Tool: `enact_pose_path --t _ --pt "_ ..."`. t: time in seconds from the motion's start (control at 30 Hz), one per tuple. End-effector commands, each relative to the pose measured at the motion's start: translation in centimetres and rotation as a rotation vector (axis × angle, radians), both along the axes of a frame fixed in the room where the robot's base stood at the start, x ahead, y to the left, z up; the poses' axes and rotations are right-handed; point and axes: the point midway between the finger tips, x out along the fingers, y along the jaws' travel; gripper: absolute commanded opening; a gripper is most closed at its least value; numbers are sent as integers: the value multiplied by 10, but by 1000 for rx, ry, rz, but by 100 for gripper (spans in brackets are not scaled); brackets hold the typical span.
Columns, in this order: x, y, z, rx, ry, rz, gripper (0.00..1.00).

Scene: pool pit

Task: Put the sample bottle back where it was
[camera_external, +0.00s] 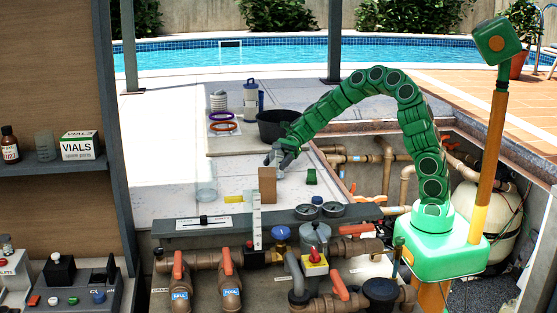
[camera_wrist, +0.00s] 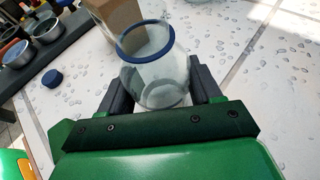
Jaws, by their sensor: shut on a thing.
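The sample bottle (camera_wrist: 160,82) is clear, with a blue ring around its open mouth. In the wrist view it stands between my two dark fingers, and my gripper (camera_wrist: 160,92) is shut on it. In the external view my gripper (camera_external: 279,158) is above the pale deck, just behind the brown block (camera_external: 267,186); the bottle is hard to make out there. A blue cap (camera_wrist: 52,78) lies apart from the bottle, and it also shows in the external view (camera_external: 317,200). I cannot tell whether the bottle's base touches the deck.
A clear glass cylinder (camera_external: 206,184) stands left of the brown block. A small green object (camera_external: 311,177) is to its right. Gauges (camera_external: 332,210) and pipes with red-handled valves (camera_external: 228,262) are in front. A black tub (camera_external: 277,124) stands behind. Bare deck lies to the left.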

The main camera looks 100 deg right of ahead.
Motion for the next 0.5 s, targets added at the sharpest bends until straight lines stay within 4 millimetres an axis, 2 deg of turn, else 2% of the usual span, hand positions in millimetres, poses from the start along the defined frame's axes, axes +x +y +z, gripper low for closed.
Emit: enact_pose_path --t 0.43,0.47,0.5 --pt "0 0 -7 -2 -2 -1 29" --pt "0 0 -7 -3 -1 -1 67" --pt "0 0 -7 -3 -1 -1 73"
